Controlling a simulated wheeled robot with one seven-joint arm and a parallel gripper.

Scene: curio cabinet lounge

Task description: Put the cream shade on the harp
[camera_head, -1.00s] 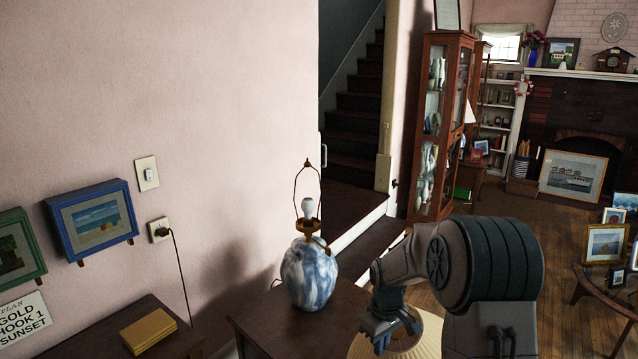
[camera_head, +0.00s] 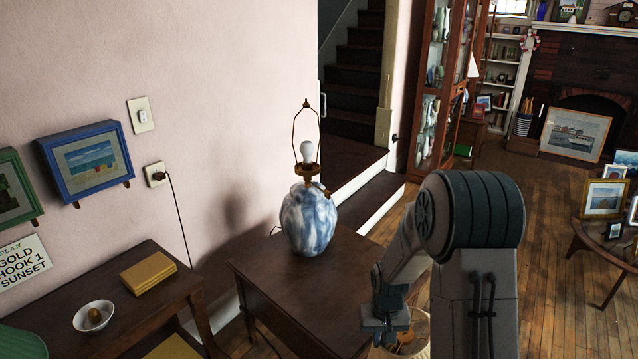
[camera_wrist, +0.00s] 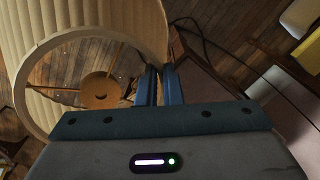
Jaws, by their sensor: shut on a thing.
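The cream shade (camera_wrist: 90,38) fills the upper left of the wrist view, with its round opening and inner metal ring fitting showing. My gripper (camera_wrist: 160,72) is shut on the shade's rim. In the head view the shade (camera_head: 417,337) shows only partly, below and behind my gripper (camera_head: 383,335), beside the table's right edge. The harp (camera_head: 306,128) stands upright and bare around a white bulb, with a finial at its top. It sits on the blue and white lamp base (camera_head: 308,222) on the dark table. My gripper is right of the lamp and lower than the harp.
The dark table (camera_head: 262,292) has clear room around the lamp. A lower table at left holds a white bowl (camera_head: 82,317) and yellow books (camera_head: 148,272). A round table (camera_head: 600,244) with frames stands at right. A cord (camera_head: 181,225) hangs from the wall outlet.

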